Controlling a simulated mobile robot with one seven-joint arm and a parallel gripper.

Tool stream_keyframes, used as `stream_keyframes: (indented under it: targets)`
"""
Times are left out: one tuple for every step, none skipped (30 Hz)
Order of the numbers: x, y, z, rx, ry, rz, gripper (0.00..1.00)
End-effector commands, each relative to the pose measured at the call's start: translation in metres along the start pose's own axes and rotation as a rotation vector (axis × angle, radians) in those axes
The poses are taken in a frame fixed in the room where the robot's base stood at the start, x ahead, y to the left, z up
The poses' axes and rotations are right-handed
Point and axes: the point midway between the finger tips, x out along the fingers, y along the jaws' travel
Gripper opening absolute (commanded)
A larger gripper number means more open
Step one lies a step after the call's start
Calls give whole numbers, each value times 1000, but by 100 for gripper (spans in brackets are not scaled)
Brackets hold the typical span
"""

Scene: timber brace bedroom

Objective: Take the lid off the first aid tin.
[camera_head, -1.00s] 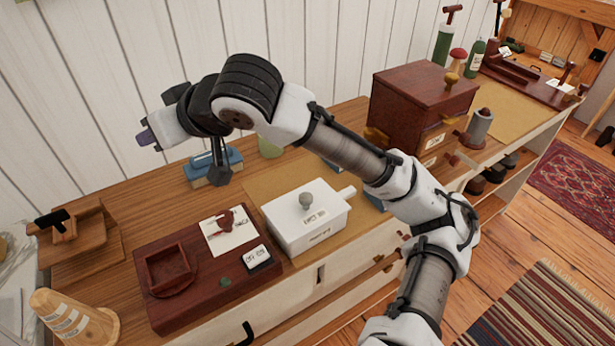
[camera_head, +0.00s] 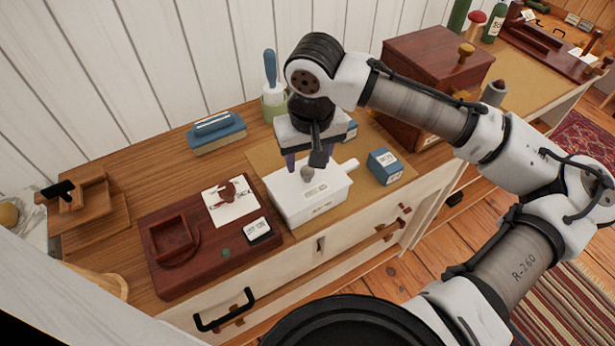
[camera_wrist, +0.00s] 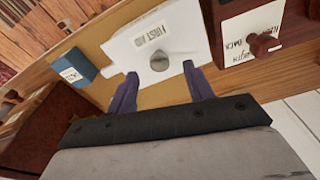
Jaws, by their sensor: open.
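The first aid tin (camera_head: 294,205) is a white box with a label, standing on a tan mat on the wooden counter. Its lid (camera_head: 330,186) is on, with a round grey knob (camera_head: 307,172) on top. In the wrist view the tin's label (camera_wrist: 150,35) reads FIRST AID, and the knob (camera_wrist: 160,61) shows beyond the fingertips. My gripper (camera_head: 306,163) is above the lid. Its purple fingers are open, with the knob near the gap between them but not gripped. In the wrist view my gripper (camera_wrist: 162,79) has a finger on either side of the knob's line.
A dark red wooden tray (camera_head: 190,262) with a card and label is left of the tin. A blue box (camera_head: 385,167) is close on its right. Behind are a blue-grey block (camera_head: 217,133), a green cup (camera_head: 274,104) and a brown cabinet (camera_head: 440,65).

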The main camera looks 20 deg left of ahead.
Motion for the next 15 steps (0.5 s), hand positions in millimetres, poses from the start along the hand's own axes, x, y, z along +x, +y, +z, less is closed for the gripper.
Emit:
stream_keyframes:
  targets:
    - [2,0,0,0,-1,-1,52]
    - [4,0,0,0,0,-1,52]
    - [7,0,-1,0,0,-1,52]
    - [10,0,-1,0,-1,0,52]
    - [13,1,-1,-1,-2,0,52]
    - [18,1,-2,-1,-2,0,52]
    - [22,1,-2,-1,-1,0,52]
    - [27,1,-2,-1,-2,-1,52]
    - [32,2,-3,-1,-1,0,52]
    - [38,1,-3,-1,-1,-1,52]
    - [42,1,-3,-1,-1,-1,52]
    - [46,1,-3,-1,-1,-1,52]
    - [48,1,-3,-1,1,-1,52]
    - [50,1,-3,-1,1,-1,52]
    - [52,1,-3,-1,0,-1,52]
